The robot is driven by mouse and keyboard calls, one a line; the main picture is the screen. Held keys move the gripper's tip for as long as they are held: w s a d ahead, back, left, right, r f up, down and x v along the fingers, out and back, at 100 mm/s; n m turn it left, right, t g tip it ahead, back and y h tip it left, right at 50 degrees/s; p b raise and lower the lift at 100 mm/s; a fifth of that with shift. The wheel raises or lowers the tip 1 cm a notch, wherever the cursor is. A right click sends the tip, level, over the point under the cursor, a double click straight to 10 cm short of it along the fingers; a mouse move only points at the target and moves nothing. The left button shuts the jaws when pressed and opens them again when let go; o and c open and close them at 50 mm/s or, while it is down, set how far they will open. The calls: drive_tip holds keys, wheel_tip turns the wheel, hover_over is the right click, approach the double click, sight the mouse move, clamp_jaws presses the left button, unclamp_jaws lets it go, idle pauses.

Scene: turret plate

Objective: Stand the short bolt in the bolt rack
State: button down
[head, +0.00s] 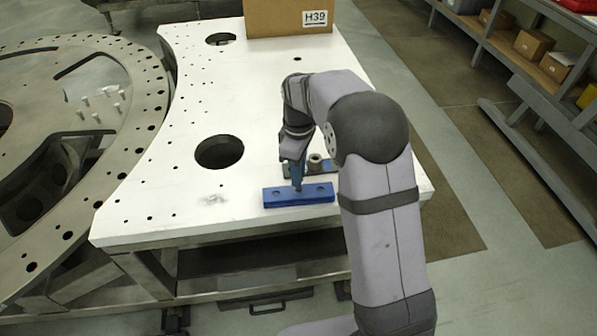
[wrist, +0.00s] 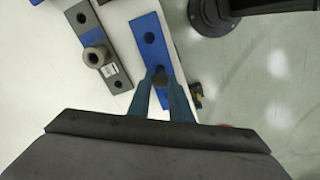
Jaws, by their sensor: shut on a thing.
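The bolt rack is a blue bar with round holes (head: 298,199), lying near the front edge of the white plate. It also shows in the wrist view (wrist: 148,30), with one open hole ahead of the fingers. My gripper (head: 297,183) points down at the middle of the rack. In the wrist view its two blue fingers (wrist: 161,84) are shut on the short bolt (wrist: 161,77), seen as a dark round end between the fingertips. The bolt is over the rack's middle; its lower end is hidden, so I cannot tell whether it is in a hole.
A grey bar (wrist: 86,22) with holes and a round metal collar (wrist: 95,57) lies beside the rack, behind it in the head view. A cardboard box (head: 285,17) stands at the back of the white plate (head: 130,215). The plate left of the rack is clear.

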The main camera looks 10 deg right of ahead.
drive_tip(key=shift+f+b, duration=0.6)
drive_tip(key=shift+f, duration=0.75)
idle(1.4)
drive_tip(key=c, duration=1.2)
unclamp_jaws()
drive_tip(key=shift+r, duration=0.1)
drive_tip(key=shift+r+p, duration=3.05)
drive_tip(key=shift+r, duration=0.4)
